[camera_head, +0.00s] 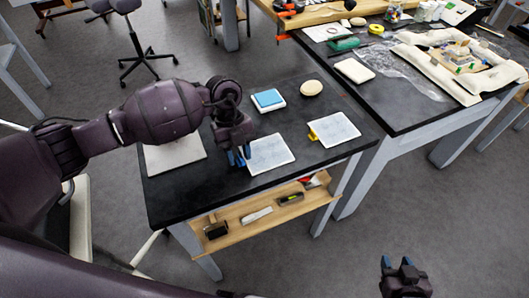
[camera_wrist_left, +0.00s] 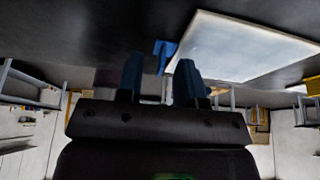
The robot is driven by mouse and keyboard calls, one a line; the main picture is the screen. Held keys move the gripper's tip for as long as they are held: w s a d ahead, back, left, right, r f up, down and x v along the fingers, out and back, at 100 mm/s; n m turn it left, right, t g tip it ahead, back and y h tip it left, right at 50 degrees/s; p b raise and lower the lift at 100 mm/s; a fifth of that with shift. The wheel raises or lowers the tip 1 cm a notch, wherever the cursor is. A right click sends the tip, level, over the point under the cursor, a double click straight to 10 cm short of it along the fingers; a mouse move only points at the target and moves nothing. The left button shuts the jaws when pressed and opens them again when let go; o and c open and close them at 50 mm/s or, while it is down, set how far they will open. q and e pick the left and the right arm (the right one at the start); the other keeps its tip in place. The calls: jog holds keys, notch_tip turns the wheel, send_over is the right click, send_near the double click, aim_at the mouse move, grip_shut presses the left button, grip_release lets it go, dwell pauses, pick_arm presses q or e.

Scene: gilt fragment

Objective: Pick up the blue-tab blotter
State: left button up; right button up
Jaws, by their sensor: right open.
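The blue-tab blotter (camera_head: 270,154) is a pale flat sheet on the dark table, and its blue tab points left. In the left wrist view the blotter (camera_wrist_left: 235,48) is at the upper right. Its blue tab (camera_wrist_left: 163,52) shows just beyond and between the fingertips. My left gripper (camera_head: 238,157) is low over the table at the tab; its fingers (camera_wrist_left: 160,72) are apart, with a gap between them. I cannot tell whether they touch the tab, which is partly hidden by the gripper in the head view. My right gripper (camera_head: 405,268) is open and empty at the lower right, away from the table.
A yellow-tab blotter (camera_head: 334,130) lies to the right. A blue sponge on a white dish (camera_head: 268,99) and a round cream object (camera_head: 311,88) lie behind. A pale board (camera_head: 175,153) is at the left, under my arm. A wooden shelf (camera_head: 265,210) with tools sits below the tabletop.

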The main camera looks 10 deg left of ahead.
pick_arm(q)
jog(key=shift+f, duration=0.15)
jog(key=shift+c, duration=0.3)
grip_shut()
